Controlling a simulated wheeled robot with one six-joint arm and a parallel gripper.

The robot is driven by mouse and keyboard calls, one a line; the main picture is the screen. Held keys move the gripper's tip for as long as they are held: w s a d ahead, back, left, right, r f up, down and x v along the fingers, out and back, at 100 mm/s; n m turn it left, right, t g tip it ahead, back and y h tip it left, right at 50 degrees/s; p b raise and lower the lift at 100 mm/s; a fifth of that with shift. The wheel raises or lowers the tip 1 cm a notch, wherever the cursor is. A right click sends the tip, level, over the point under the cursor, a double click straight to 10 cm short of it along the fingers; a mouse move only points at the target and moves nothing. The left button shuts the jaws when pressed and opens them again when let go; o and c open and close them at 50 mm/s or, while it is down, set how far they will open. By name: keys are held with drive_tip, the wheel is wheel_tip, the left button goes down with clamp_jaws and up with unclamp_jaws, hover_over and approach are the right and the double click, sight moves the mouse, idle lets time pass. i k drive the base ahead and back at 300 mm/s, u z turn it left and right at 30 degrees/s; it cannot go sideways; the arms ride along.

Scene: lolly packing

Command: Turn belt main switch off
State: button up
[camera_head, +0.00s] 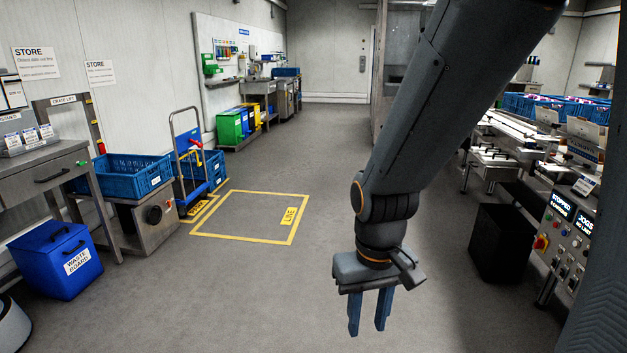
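A control panel (562,262) stands at the right edge, by the belt line. Part of the panel's right side is hidden behind a dark ribbed shape.
A black bin (500,244) stands on the floor left of the panel. A belt line (520,134) with blue crates (555,108) runs behind it. The middle floor is clear.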

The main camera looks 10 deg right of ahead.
sight(539, 243)
drive_tip(key=z, duration=0.3)
drive_tip(key=i, duration=1.7)
drive_tip(key=z, duration=1.55)
drive_tip(key=i, duration=1.1)
drive_tip(key=z, duration=0.7)
